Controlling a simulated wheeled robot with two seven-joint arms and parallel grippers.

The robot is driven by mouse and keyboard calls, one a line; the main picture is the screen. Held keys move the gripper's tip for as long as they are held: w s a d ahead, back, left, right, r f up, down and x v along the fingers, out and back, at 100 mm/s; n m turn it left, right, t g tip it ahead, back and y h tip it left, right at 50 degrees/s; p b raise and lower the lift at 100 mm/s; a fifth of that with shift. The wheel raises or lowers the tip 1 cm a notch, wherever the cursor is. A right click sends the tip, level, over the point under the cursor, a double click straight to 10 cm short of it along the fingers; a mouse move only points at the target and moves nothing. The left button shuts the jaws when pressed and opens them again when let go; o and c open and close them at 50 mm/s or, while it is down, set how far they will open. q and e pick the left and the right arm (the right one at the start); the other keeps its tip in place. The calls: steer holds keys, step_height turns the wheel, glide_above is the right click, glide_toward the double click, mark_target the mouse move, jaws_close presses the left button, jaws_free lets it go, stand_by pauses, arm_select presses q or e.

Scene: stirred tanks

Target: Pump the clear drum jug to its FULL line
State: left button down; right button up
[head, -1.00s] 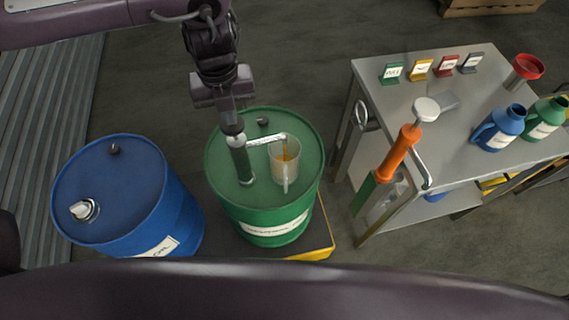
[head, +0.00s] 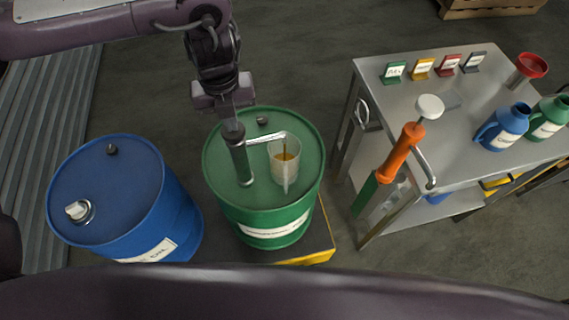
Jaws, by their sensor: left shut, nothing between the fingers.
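The clear drum jug (head: 285,168) stands upright on the green drum (head: 226,192), with amber liquid low inside it. A dark hand pump (head: 239,160) rises from the same drum, and its spout (head: 264,138) reaches right over the jug. The jug's FULL line is too small to make out. My left gripper (head: 234,124) points down at the top of the pump, its fingers shut with nothing between them; I cannot tell whether they touch the pump head. My right gripper is not in view.
A blue drum (head: 110,190) with a silver cap stands at left. A grey metal table (head: 430,130) at right carries small signs, a red funnel (head: 531,66), and blue (head: 503,128) and green jugs (head: 549,118). An orange-and-green hand pump (head: 398,155) hangs at its near side.

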arm_select(q)
steer(key=shift+f, duration=0.35)
steer(key=shift+r, duration=0.1)
step_height(320, 180, up, 3)
steer(key=shift+r+p, duration=0.1)
steer(key=shift+p, duration=1.1)
step_height(320, 180, up, 4)
steer(key=p, duration=0.4)
steer(key=shift+r+p, duration=0.2)
steer(key=shift+p, duration=0.1)
